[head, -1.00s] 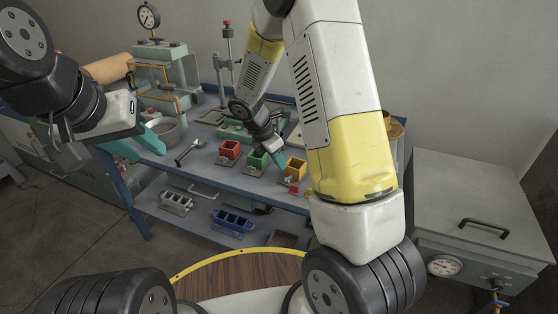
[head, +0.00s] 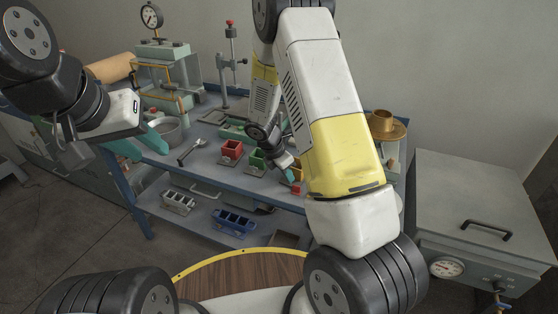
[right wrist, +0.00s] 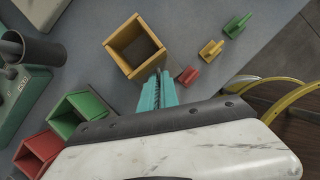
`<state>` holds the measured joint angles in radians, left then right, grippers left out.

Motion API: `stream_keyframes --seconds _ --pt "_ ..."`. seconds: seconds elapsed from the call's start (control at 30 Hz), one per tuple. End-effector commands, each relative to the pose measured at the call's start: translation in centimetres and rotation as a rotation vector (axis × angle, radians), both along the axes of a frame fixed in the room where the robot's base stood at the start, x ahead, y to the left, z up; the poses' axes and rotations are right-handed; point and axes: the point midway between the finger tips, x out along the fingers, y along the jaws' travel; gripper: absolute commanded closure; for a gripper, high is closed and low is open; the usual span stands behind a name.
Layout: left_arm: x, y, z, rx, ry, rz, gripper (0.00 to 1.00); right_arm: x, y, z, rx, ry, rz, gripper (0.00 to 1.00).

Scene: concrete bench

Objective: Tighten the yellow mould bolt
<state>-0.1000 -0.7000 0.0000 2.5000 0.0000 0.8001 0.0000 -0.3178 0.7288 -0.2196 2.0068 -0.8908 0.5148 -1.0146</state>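The yellow mould (right wrist: 132,47) is an open square box in the right wrist view. In the head view it is mostly hidden behind my right gripper and arm. A small yellow winged piece (right wrist: 210,49) stands on the bench beside it, between a red one (right wrist: 188,75) and a green one (right wrist: 237,24). I cannot tell which piece is the mould's bolt. My right gripper (head: 290,172) has its teal fingers (right wrist: 158,88) close together, at the yellow mould's near corner, left of the red piece. Contact is unclear. My left gripper (head: 140,146) is open and empty, by the bench's left end.
Red (head: 231,150) and green (head: 257,160) moulds stand left of the yellow one. A bowl (head: 165,130) and a scoop (head: 190,152) lie further left. A grey cabinet (head: 470,190) stands right. The bench edge is close to the coloured pieces.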

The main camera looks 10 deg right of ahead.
Motion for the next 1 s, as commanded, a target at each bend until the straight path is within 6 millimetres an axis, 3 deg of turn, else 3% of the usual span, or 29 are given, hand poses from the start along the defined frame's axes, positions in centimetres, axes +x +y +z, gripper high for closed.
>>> stream_keyframes --seconds 0.57,0.63,0.67,1.0 --pt "0.0 0.0 0.0 0.0 0.0 0.0 0.64 0.12 0.05 0.05 0.0 -0.001 -0.089 1.0" --pt "0.0 0.0 0.0 0.0 0.0 0.0 0.64 0.11 0.05 0.05 0.0 -0.001 -0.088 0.87" --pt "0.0 0.0 0.0 0.0 0.0 0.0 0.64 0.11 0.05 0.05 0.0 -0.001 -0.088 0.86" --pt "0.0 0.0 0.0 0.0 0.0 0.0 0.64 0.09 0.19 0.39 0.001 -0.002 -0.088 0.86"
